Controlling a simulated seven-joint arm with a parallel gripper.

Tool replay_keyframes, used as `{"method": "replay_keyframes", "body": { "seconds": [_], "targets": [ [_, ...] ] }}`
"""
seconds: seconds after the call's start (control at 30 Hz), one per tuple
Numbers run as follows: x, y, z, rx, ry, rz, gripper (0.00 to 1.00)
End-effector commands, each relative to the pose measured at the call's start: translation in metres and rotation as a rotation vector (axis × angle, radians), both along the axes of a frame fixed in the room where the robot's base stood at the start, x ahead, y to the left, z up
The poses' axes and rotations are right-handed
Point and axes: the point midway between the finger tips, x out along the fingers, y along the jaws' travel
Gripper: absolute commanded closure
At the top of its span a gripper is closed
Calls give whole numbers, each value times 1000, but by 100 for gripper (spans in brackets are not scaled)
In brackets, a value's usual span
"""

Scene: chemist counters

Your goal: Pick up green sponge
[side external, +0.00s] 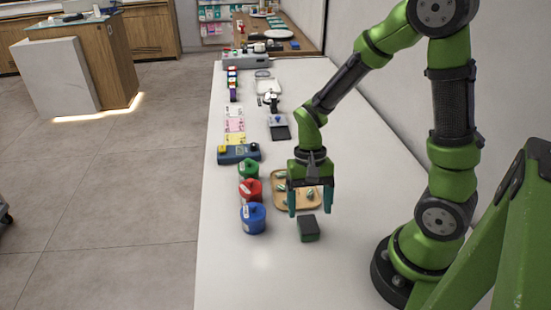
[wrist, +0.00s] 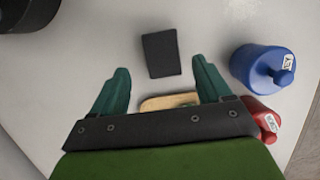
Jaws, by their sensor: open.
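The green sponge (side external: 308,229) is a small block with a dark top and a green side, lying on the white counter (side external: 270,275). In the wrist view its dark top (wrist: 161,54) shows just beyond the fingertips, about centred between them. My gripper (side external: 311,212) is open and empty, with teal fingers pointing down. In the side view it hangs above the counter by the sponge's far side. The gripper also shows in the wrist view (wrist: 161,70), its fingers spread wider than the sponge. The sponge and fingers look apart.
Blue (side external: 252,218), red (side external: 250,191) and green (side external: 248,169) lidded jars stand in a row to the left. A wooden tray (side external: 277,204) with small items lies behind my gripper. The counter in front of the sponge is clear.

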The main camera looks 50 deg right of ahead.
Motion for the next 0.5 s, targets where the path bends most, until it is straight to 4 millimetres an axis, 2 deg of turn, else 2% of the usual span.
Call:
{"method": "replay_keyframes", "body": {
  "seconds": [0.1,0.23,0.5],
  "targets": [
    [-5,10,-18,1,7,3,22],
    [-7,12,-32,0,4,1,22],
    [-7,13,-36,0,0,0,22]
  ]
}}
